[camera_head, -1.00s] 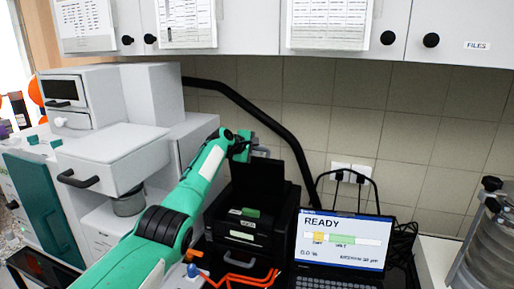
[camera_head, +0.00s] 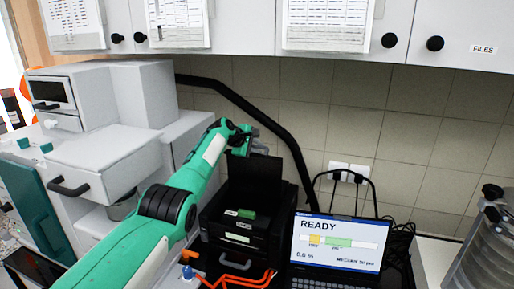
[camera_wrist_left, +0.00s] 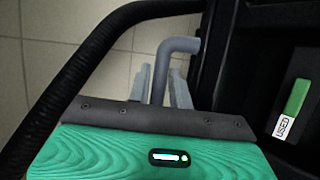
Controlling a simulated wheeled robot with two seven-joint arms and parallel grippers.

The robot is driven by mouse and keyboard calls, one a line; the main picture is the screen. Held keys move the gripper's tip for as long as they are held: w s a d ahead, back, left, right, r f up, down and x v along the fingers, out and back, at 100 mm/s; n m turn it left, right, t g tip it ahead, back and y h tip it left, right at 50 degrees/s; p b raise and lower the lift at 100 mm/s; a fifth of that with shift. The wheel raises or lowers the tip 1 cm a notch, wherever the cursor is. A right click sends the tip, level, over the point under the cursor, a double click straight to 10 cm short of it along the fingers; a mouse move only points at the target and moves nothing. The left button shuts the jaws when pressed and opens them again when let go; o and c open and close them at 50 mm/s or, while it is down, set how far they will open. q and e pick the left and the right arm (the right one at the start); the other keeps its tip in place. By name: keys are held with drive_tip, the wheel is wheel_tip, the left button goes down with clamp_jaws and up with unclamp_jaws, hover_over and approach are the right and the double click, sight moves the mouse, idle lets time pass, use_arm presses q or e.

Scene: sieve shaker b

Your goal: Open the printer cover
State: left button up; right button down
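The black printer (camera_head: 233,236) stands left of the laptop, with its dark cover (camera_head: 256,176) raised upright at the back. A green block labelled USED (camera_head: 246,214) lies inside it and also shows in the left wrist view (camera_wrist_left: 296,98). My left gripper (camera_head: 250,150) is at the raised cover's top edge. In the left wrist view my left gripper's two grey fingers (camera_wrist_left: 162,82) lie either side of a bent grey handle (camera_wrist_left: 181,45). Whether they press on it is not clear. My right gripper is out of view.
The laptop (camera_head: 337,244) reading READY stands close on the right. Orange cables (camera_head: 240,279) lie in front of the printer. A thick black hose (camera_head: 250,110) runs behind. A large white machine (camera_head: 110,160) is on the left, and a sieve stack (camera_head: 488,255) is far right.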

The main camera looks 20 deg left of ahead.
use_arm(q)
drive_tip(key=shift+s+a, duration=0.1)
drive_tip(key=shift+s, duration=0.05)
drive_tip(key=shift+b+v, duration=0.8)
drive_tip(key=shift+v, duration=0.65)
drive_tip(key=b+v, duration=0.4)
drive_tip(key=v, duration=0.6)
drive_tip(key=shift+s+r+b, duration=0.25)
drive_tip(key=shift+r+b, duration=0.05)
drive_tip(key=shift+b, duration=0.05)
drive_tip(key=shift+a, duration=0.1)
